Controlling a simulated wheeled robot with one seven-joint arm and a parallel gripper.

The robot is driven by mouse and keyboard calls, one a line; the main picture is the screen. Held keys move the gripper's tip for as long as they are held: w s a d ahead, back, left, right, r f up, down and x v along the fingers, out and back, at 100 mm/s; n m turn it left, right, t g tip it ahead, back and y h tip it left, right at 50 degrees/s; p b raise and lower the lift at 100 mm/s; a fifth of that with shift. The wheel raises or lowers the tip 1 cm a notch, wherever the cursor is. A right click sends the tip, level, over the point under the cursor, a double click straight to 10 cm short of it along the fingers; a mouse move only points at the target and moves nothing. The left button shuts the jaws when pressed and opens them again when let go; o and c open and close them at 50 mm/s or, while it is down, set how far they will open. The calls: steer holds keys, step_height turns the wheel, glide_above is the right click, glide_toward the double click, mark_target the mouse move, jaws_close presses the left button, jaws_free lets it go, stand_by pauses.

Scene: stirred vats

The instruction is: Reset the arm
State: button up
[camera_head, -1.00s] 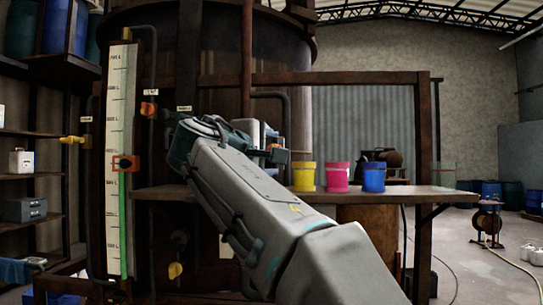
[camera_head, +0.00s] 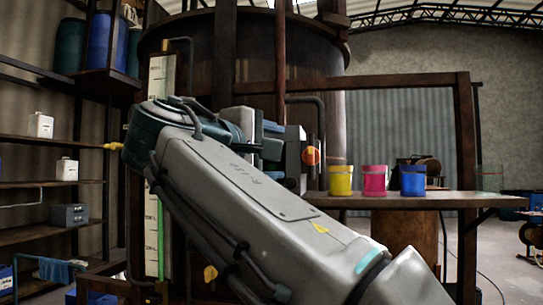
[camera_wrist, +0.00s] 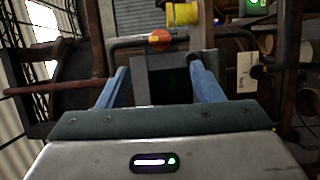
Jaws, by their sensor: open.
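A round orange valve knob (camera_wrist: 160,40) is beyond the fingertips, on a dark pipe. In the head view my arm reaches up and left across the picture, and my gripper (camera_head: 280,150) points right, near the orange knob (camera_head: 311,156). The fingers are mostly hidden there behind the arm's end. I cannot tell from the head view how far the knob is from the fingertips.
A large vat (camera_head: 240,65) stands behind my arm. Yellow (camera_head: 340,180), pink (camera_head: 375,181) and blue (camera_head: 413,181) buckets stand on a shelf (camera_head: 450,200) at right. A level gauge (camera_head: 152,235) and shelving (camera_head: 40,235) are at left. Open floor shows at far right.

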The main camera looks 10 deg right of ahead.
steer(key=s+d+f+m+g+y, duration=0.1)
steer(key=d+f+g+y, duration=0.25)
steer(key=f, duration=1.15)
steer(key=s+d+f+m+g+y, duration=0.1)
steer(key=d+f+g+y, duration=0.3)
steer(key=f, duration=1)
steer(key=s+f+m+g+y, duration=0.1)
steer(key=s+f+m, duration=0.1)
steer(key=s+f, duration=0.3)
steer(key=s+d+f+m+g+y, duration=0.1)
steer(key=s+f+m, duration=0.2)
steer(key=f, duration=0.7)
steer(key=s+f+m+g+y, duration=0.1)
steer(key=s+f+m+y, duration=0.1)
steer(key=s+f, duration=0.4)
step_height(320, 180, down, 2)
steer(key=shift+s+d+f+m, duration=0.25)
steer(key=shift+s+d+m, duration=0.05)
steer(key=shift+d+m, duration=0.1)
steer(key=shift+c, duration=0.3)
